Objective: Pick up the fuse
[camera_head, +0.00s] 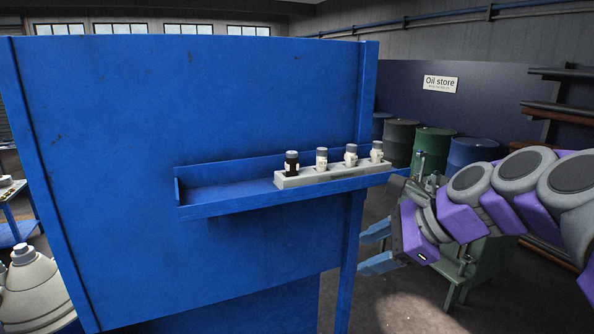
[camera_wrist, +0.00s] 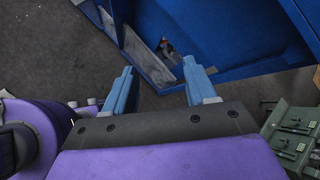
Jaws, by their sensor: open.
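Several fuse-like cylinders stand upright in a pale grey block (camera_head: 335,177) on the right part of a blue shelf (camera_head: 225,205). The leftmost one is a dark cylinder (camera_head: 291,165) with a grey top; the other three are white, among them a white cylinder (camera_head: 321,160) beside it. Which one is the fuse, I cannot tell. My gripper (camera_head: 368,249) is open and empty, below and to the right of the block. In the wrist view its two blue fingers (camera_wrist: 158,68) are spread apart with nothing held between them.
A tall blue panel (camera_head: 190,90) stands behind the shelf. A green workbench (camera_head: 470,262) is beyond my arm, also seen in the wrist view (camera_wrist: 291,140). Drums (camera_head: 433,148) stand at the back right. A small unclear object (camera_wrist: 166,46) shows past the fingertips.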

